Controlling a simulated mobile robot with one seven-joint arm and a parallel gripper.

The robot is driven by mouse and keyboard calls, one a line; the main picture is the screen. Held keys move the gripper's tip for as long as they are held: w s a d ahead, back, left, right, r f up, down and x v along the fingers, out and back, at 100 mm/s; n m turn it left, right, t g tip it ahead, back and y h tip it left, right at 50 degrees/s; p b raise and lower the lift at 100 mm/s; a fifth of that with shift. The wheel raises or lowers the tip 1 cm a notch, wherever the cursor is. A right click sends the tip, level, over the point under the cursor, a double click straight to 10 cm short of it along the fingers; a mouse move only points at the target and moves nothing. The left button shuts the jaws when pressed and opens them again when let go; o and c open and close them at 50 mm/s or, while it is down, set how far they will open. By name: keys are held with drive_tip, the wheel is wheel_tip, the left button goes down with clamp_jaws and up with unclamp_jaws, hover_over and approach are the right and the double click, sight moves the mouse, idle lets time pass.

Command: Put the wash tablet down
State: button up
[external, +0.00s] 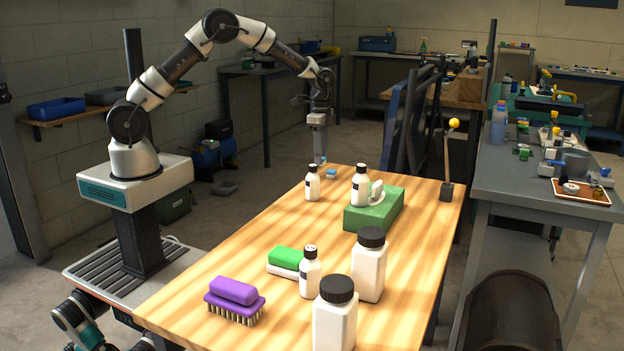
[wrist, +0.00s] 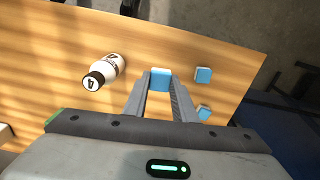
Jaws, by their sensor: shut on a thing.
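My gripper (external: 320,156) is at the far end of the wooden table, pointing down. In the wrist view it (wrist: 160,84) is shut on a light blue wash tablet (wrist: 160,77) with a pale edge, held between the fingertips. I cannot tell whether this tablet touches the table. Two more blue tablets lie on the table to the right of the fingers: one farther (wrist: 203,75), one nearer (wrist: 204,113). In the external view a blue tablet (external: 331,174) shows just beside the fingertips.
A small white bottle with a black cap (wrist: 106,70) stands left of my gripper. The wooden table (external: 240,249) also holds a green block (external: 368,219), larger white bottles (external: 369,268) and a purple brush (external: 234,297). The table's edge lies close beyond the tablets.

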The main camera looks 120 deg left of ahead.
wheel_tip(320, 180, up, 13)
drive_tip(key=w+d+m, duration=0.3)
drive_tip(key=w+d, duration=1.3)
drive_tip(key=d, duration=0.2)
drive_tip(key=m+b, duration=0.1)
drive_tip(key=m, duration=0.6)
hover_over(269, 332)
wheel_tip(269, 332, down, 16)
drive_tip(key=shift+r, duration=0.15)
drive_tip(key=shift+f+b, duration=0.55)
drive_tip(key=shift+f, duration=2.05)
